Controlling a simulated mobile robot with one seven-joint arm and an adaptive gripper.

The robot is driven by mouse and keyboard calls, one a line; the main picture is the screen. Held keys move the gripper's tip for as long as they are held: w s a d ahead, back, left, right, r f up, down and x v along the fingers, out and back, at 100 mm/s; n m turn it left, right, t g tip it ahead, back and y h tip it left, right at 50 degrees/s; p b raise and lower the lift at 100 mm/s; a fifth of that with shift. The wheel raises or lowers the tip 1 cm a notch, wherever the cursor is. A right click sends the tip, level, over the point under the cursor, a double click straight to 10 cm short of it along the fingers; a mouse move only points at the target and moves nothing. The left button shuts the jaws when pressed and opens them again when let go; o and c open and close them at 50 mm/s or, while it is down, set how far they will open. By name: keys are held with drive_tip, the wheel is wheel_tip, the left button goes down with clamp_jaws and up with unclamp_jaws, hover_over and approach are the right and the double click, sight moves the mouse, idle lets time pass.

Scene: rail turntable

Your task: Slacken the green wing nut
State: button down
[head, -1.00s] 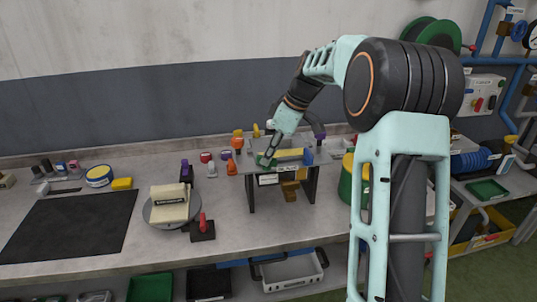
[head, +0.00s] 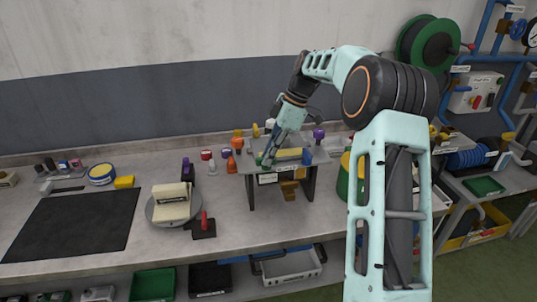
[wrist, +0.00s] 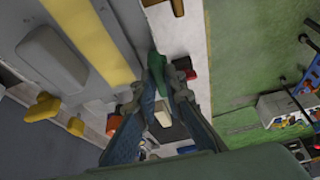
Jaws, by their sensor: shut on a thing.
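The green wing nut (head: 261,161) is at the left part of the small raised grey stand on the bench, mostly covered by my fingers in the head view. In the wrist view the green wing nut (wrist: 156,62) shows between the fingertips. My gripper (head: 268,158) reaches down to it from above. In the wrist view my gripper (wrist: 165,78) is shut on the green wing nut, a finger on each side. The nut's thread and underside are hidden.
A yellow bar (head: 289,154) lies on the stand (head: 318,156) beside my gripper. Orange, purple and red knobs stand behind and left. A round plate with a cream block (head: 171,198) and a black mat (head: 70,222) are farther left.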

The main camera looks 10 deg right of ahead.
drive_tip(key=c, duration=2)
unclamp_jaws()
drive_tip(key=v, duration=1.2)
drive_tip(key=shift+r, duration=0.1)
